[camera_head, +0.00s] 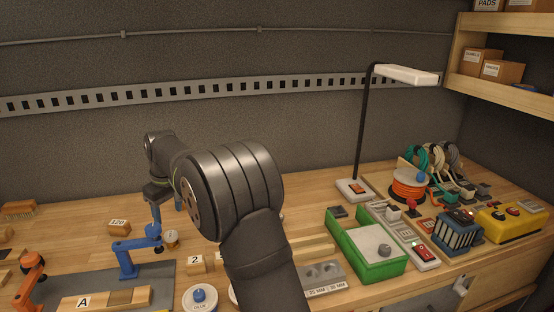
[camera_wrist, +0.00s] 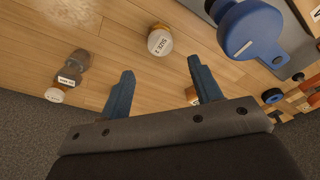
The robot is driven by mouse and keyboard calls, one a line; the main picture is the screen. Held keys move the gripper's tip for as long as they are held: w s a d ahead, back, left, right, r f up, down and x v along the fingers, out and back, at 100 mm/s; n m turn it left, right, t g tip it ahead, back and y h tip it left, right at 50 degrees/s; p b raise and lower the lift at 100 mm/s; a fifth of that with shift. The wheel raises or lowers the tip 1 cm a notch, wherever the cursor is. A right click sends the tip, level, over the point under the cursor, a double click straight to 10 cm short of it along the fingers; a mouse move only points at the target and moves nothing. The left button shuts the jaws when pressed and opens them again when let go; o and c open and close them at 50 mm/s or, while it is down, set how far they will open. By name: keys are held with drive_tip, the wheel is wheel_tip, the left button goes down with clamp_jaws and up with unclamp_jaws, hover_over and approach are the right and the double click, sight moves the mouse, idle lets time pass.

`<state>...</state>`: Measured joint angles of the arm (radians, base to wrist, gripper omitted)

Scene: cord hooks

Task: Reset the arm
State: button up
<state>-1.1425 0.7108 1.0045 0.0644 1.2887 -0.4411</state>
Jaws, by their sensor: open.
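My gripper (camera_wrist: 160,66) is open in the wrist view. Its two blue fingers are spread with nothing between them, and bare wooden bench shows in the gap. In the head view my gripper (camera_head: 178,203) hangs above the left part of the bench, behind my large dark arm joint, which partly hides it. The arm is bent, its forearm reaching away to the back left. A small round piece marked "SIZE 2" (camera_wrist: 160,42) lies beyond the fingertips, apart from them.
An orange stand (camera_head: 30,275) is at left. A green tray (camera_head: 345,250), lamp (camera_head: 360,130) and cable spool (camera_head: 408,188) are at right. Back-left bench is mostly clear.

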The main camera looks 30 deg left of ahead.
sight(170, 233)
drive_tip(key=f, duration=0.3)
drive_tip(key=a+f, duration=0.1)
drive_tip(key=f, duration=0.7)
drive_tip(key=shift+a+f, duration=0.2)
drive_tip(key=shift+a, duration=0.1)
wheel_tip(170, 233, up, 3)
drive_tip(key=shift+f, duration=0.1)
drive_tip(key=shift+r, duration=0.7)
